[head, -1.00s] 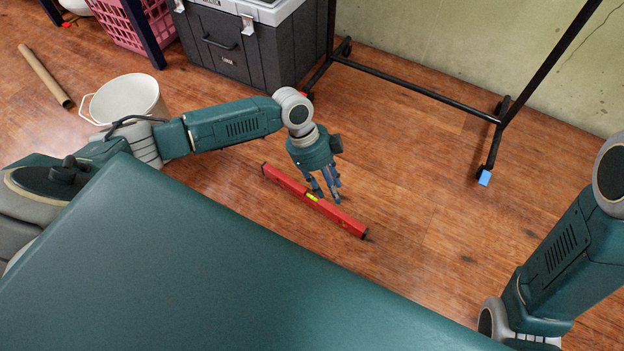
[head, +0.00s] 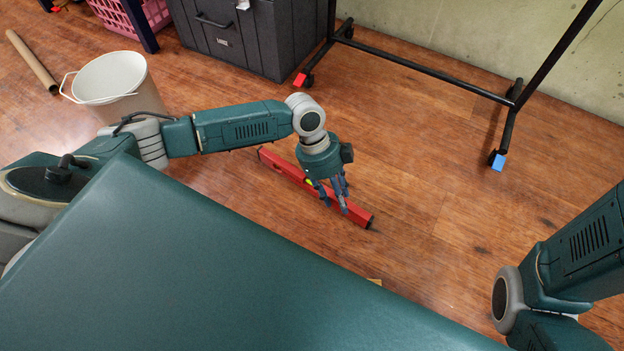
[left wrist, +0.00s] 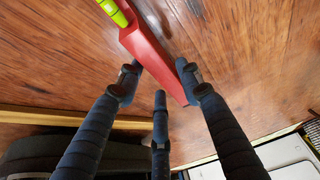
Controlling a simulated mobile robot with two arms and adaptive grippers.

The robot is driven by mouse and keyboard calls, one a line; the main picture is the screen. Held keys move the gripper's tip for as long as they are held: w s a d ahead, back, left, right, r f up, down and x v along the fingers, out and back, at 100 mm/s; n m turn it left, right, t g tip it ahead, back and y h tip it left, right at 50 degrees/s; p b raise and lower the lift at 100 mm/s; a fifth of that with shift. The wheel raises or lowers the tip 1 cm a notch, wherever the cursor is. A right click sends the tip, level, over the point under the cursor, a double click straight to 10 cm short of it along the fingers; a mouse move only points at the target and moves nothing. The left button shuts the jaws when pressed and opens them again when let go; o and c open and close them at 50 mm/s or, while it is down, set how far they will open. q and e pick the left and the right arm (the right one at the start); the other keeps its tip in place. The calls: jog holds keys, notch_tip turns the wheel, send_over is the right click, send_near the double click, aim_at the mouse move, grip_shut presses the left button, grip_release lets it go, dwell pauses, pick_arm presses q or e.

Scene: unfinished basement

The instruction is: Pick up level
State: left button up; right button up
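The level (head: 288,169) is a long red bar with a yellow-green vial, lying on the wooden floor at a slant in the head view. In the left wrist view the level (left wrist: 151,47) runs between my outer fingers, its vial at the top edge. My left gripper (head: 338,196) points down over the level, between the vial and the right end. Its fingers (left wrist: 160,78) are spread, with one on either side of the bar and a third near its end. Whether they touch it, I cannot tell. My right gripper is out of view.
A white bucket (head: 112,84) stands at the left, near a cardboard tube (head: 31,60). A dark grey chest (head: 245,38) stands at the back. A black rack (head: 430,74) on castered feet stands at the back right. The floor right of the level is clear.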

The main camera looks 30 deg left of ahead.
pick_arm(q)
jog(key=b+x, duration=0.1)
jog(key=x, duration=0.1)
jog(key=shift+d+f, duration=0.1)
jog(key=shift+f, duration=0.2)
jog(key=shift+r, duration=0.1)
grip_shut()
